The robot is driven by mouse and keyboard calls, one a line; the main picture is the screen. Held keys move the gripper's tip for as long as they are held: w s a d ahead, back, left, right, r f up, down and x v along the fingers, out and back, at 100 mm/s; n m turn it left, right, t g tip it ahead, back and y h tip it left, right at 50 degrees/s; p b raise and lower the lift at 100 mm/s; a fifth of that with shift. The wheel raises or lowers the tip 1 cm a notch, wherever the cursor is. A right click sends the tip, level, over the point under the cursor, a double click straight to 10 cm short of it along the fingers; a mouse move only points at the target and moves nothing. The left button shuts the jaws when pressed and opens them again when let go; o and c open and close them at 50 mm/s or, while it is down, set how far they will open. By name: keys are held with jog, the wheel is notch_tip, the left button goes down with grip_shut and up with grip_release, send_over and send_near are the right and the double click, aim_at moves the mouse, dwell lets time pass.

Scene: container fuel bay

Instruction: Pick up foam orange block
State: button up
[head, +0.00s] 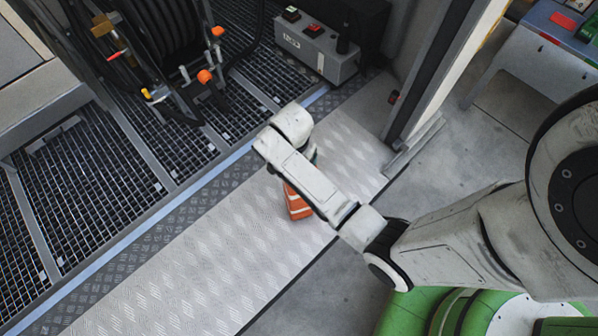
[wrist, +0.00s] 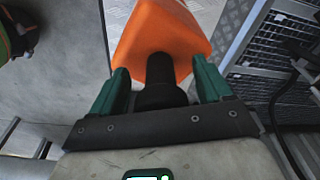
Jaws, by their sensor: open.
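The orange block (head: 296,203) stands on the pale tread-plate floor in the head view. Pale stripes cross its side there, and my arm covers part of it. In the wrist view the orange block (wrist: 163,32) fills the top middle, just beyond the fingertips. My gripper (wrist: 159,66) is open, with one green finger on each side of the block's near end. A black cylindrical part shows between the fingers, in front of the block. I cannot tell whether the fingers touch the block. In the head view my gripper is mostly hidden behind my arm.
A grey control box (head: 318,50) with buttons stands at the back. A black hose reel (head: 160,35) with orange-tipped fittings stands at the upper left over dark grating (head: 85,185). A door frame edge (head: 440,75) rises on the right. Tread plate left of the block is clear.

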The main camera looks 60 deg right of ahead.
jog(key=shift+f, duration=0.3)
grip_shut()
dwell(0.6)
